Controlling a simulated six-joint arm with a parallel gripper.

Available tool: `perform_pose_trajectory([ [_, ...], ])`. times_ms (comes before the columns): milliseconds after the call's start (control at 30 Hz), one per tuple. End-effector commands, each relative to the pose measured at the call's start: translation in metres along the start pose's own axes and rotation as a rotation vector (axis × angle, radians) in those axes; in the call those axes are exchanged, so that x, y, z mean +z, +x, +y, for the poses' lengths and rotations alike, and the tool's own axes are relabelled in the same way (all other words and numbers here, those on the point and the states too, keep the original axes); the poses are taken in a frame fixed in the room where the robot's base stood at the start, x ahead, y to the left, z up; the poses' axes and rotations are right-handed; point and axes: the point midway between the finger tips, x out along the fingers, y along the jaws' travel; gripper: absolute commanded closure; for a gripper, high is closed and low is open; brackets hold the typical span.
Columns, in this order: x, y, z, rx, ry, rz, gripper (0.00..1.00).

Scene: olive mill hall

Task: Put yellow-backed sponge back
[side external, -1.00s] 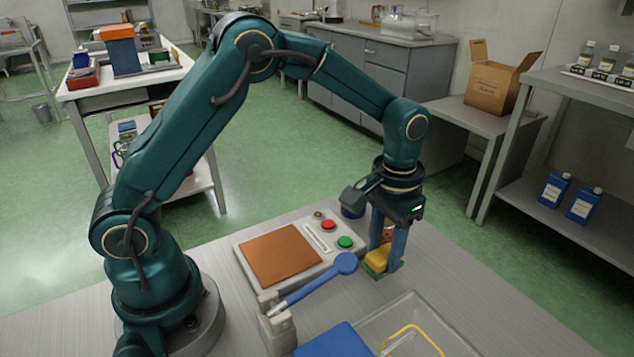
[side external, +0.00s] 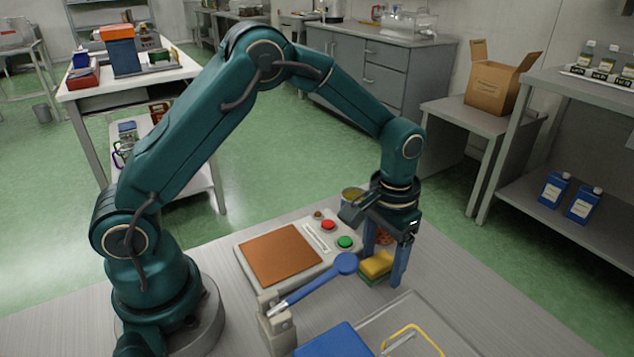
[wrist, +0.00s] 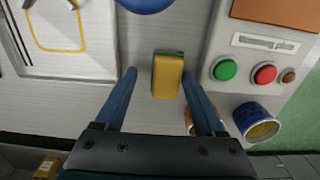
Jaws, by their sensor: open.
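The sponge (side external: 376,266), yellow above and green below, lies on the table just right of the blue round-headed tool. It also shows in the wrist view (wrist: 167,76), with a green edge at its far end. My gripper (side external: 383,268) points down with its fingers open on either side of the sponge. In the wrist view the sponge lies between the fingertips, closer to the right finger, with a clear gap to the left one. I cannot tell whether the right finger touches it.
The blue tool (side external: 346,264) leans from a grey holder (side external: 278,330) close to the sponge. The panel with red and green buttons (side external: 327,246) stands behind. A clear tray (side external: 440,330) is at the front right. A blue can (wrist: 256,122) and an orange-patterned item (side external: 384,237) stand near my fingers.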

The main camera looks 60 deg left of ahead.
Motion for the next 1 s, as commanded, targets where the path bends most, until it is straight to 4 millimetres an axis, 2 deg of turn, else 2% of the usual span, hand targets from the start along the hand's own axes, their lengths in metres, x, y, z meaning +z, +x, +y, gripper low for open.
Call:
perform_pose_trajectory([
  [167, -0.002, -0.019, 0.000, 0.001, 0.000, 0.007, 0.29],
  [500, -0.002, -0.091, 0.000, 0.001, 0.000, 0.009, 0.29],
  [600, -0.001, -0.106, 0.000, 0.001, 0.000, 0.005, 0.29],
  [867, 0.002, -0.126, -0.001, 0.002, 0.000, 0.010, 0.29],
  [1000, 0.015, -0.142, -0.007, 0.007, -0.001, 0.058, 0.29],
])
